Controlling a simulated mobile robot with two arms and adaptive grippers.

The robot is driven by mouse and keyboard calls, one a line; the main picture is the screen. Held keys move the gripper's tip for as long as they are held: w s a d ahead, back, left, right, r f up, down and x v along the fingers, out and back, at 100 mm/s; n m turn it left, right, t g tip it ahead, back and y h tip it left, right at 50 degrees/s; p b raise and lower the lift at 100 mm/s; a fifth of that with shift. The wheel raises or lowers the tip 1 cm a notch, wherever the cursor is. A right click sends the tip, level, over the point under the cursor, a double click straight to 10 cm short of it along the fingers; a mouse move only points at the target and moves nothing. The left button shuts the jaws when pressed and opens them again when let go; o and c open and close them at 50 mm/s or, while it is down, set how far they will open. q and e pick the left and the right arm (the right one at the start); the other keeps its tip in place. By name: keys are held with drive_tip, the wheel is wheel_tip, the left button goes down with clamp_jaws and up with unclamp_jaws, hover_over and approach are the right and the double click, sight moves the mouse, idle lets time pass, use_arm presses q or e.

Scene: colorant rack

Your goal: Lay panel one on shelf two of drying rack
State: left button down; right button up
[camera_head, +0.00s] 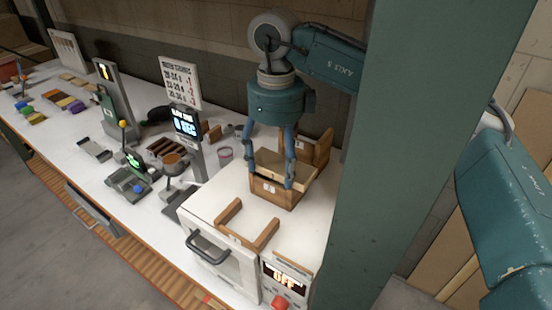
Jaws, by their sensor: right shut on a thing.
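My right gripper (271,174) is pointing down over an open-topped wooden box (265,198) with a small white label on its front. Its two blue fingers are shut on a flat, light wooden piece (284,164), which looks like the panel. The piece lies between the fingers at the level of the box's top; I cannot tell whether it touches the box. No number is legible on it. A wooden frame (266,235) with raised sides sits in front, nearer me. I cannot tell which wooden piece is the drying rack or its shelf two. My left gripper is not in view.
The box and frame stand on a white appliance (215,222) with a dark handle and a display reading OFF (287,275). Another wooden piece (323,147) stands behind the box. Scales, lit displays and colored items crowd the bench to the left.

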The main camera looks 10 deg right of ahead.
sight(275, 168)
drive_tip(key=o, duration=0.8)
drive_tip(key=shift+f, duration=0.1)
drive_tip(key=o, duration=0.4)
drive_tip(key=shift+a, duration=0.1)
drive_tip(key=shift+r, duration=0.4)
wheel_tip(275, 168, up, 5)
drive_tip(key=shift+f+b, duration=0.2)
drive_tip(key=shift+b, duration=0.9)
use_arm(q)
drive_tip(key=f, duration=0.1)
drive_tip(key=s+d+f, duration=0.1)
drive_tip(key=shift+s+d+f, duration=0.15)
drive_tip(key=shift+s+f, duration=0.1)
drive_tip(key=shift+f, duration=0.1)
use_arm(e)
wheel_tip(275, 168, up, 7)
drive_tip(key=shift+f, duration=0.1)
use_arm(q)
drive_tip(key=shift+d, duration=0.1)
